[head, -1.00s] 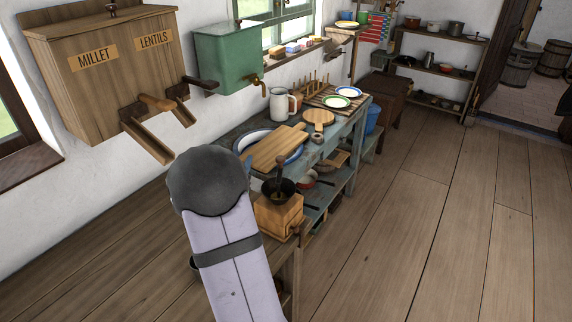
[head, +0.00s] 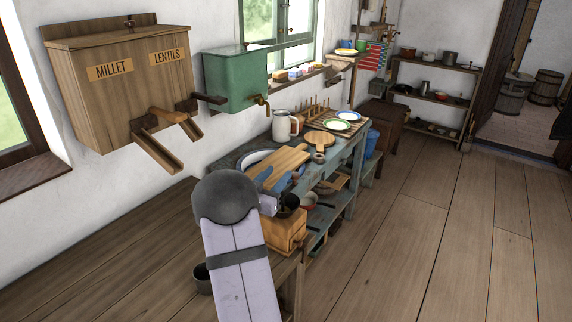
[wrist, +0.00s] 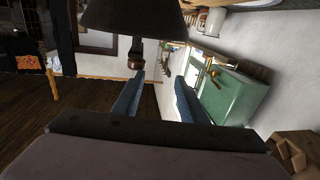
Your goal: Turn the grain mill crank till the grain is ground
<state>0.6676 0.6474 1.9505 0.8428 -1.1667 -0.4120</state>
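The grain mill is a wooden box (head: 287,234) with a dark hopper (head: 288,201) on the near end of the blue-grey bench. My grey forearm covers part of it in the head view. My gripper (head: 275,176) shows blue fingers just behind the hopper. In the wrist view my gripper (wrist: 160,75) is open, with a gap between the fingertips. A dark, hopper-like shape (wrist: 135,15) fills the top there. A short stem with a brown knob (wrist: 136,60) comes down from it, close to the left fingertip. I cannot tell if they touch. No grain shows.
The bench holds a cutting board (head: 287,160), a round board (head: 319,139), a jug (head: 281,126) and plates (head: 337,125). A green tank (head: 232,80) and a millet and lentils dispenser (head: 122,95) hang on the wall. The floor at right is clear.

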